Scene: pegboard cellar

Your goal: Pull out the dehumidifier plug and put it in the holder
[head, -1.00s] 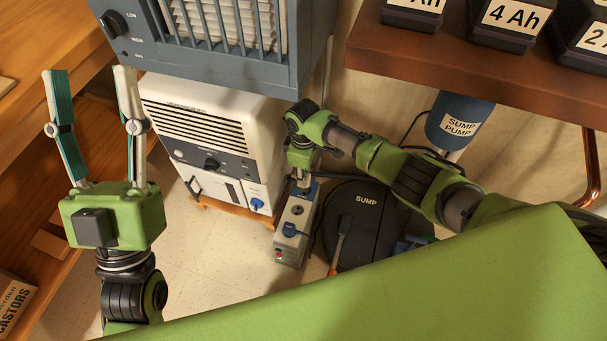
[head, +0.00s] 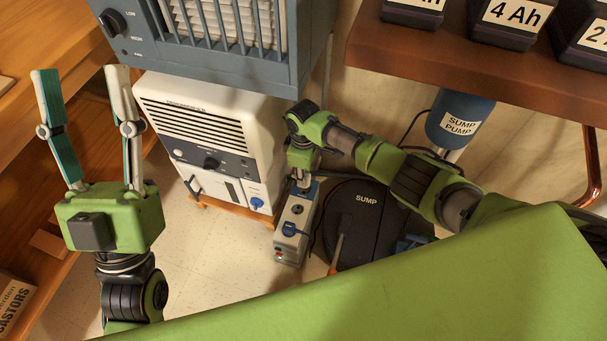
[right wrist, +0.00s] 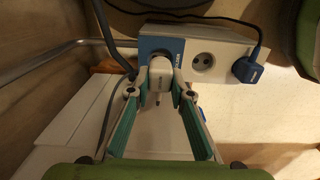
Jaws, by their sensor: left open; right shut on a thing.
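The power strip (head: 291,236) stands on the floor beside the white dehumidifier (head: 215,143). In the right wrist view, a white plug (right wrist: 160,74) is at the blue-labelled end socket of the strip (right wrist: 220,45). My right gripper (right wrist: 161,87) is shut on this plug; I cannot tell whether it is fully seated. In the head view the right fingers are mostly hidden behind the wrist, above the strip's far end. My left gripper (head: 82,75) is open and empty, raised left of the dehumidifier. I cannot make out the holder for certain; a blue round part (head: 257,204) shows low on the dehumidifier's front.
A blue plug (right wrist: 247,68) sits in another socket of the strip. A dark sump cover (head: 360,215) lies right of the strip, with a screwdriver-like tool (head: 337,252) on it. A grey-blue heater (head: 210,60) overhangs the dehumidifier. A brown shelf (head: 470,75) overhangs at right.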

